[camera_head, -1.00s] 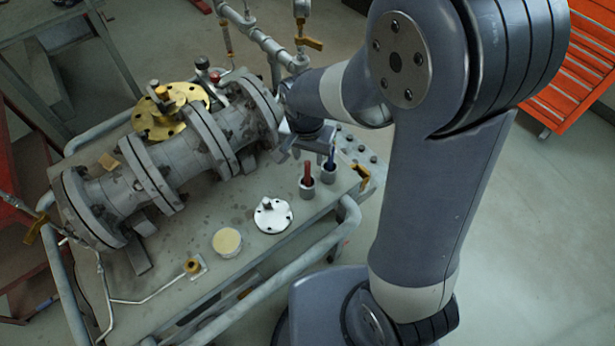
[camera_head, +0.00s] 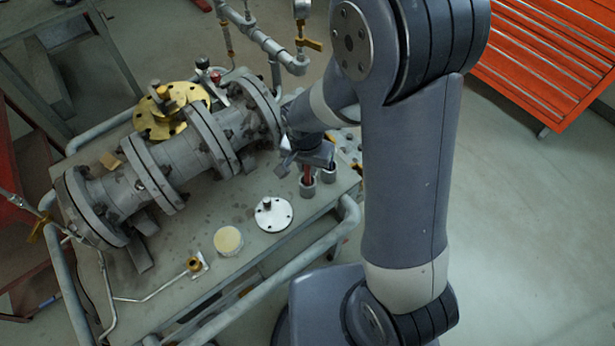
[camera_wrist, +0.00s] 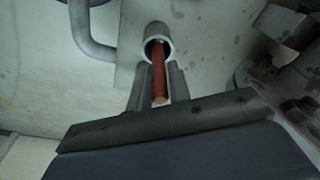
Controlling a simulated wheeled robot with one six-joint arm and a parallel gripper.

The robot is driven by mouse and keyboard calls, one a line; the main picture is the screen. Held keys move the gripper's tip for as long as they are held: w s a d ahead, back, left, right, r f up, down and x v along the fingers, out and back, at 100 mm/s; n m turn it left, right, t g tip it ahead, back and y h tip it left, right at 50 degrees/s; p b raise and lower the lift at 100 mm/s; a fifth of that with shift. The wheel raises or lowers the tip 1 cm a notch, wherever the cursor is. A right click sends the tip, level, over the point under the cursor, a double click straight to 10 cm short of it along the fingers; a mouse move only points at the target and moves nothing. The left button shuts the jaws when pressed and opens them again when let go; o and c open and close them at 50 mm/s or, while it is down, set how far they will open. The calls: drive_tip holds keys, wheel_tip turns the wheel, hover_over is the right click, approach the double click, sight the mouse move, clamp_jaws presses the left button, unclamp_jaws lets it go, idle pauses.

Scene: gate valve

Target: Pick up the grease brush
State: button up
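A red handle (camera_head: 307,174) stands in a small grey cup (camera_head: 307,188) near the table's right end. It also shows in the wrist view (camera_wrist: 158,78), its lower part inside the cup's round mouth (camera_wrist: 159,44). The blue handle in the neighbouring cup (camera_head: 328,174) is hidden now. I cannot tell from the handles which is the grease brush. My gripper (camera_head: 308,162) is above the cups, pointing down. In the wrist view its two fingers (camera_wrist: 159,80) are apart, one on each side of the red handle, with narrow gaps visible.
A large flanged valve body (camera_head: 185,160) with a brass flange (camera_head: 172,112) lies along the table, left of my gripper. A white disc (camera_head: 273,214), a round tin (camera_head: 228,240) and a thin bent rod (camera_head: 150,288) lie along the front. An orange cabinet (camera_head: 550,60) stands behind.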

clamp_jaws()
drive_tip(key=shift+r, duration=0.1)
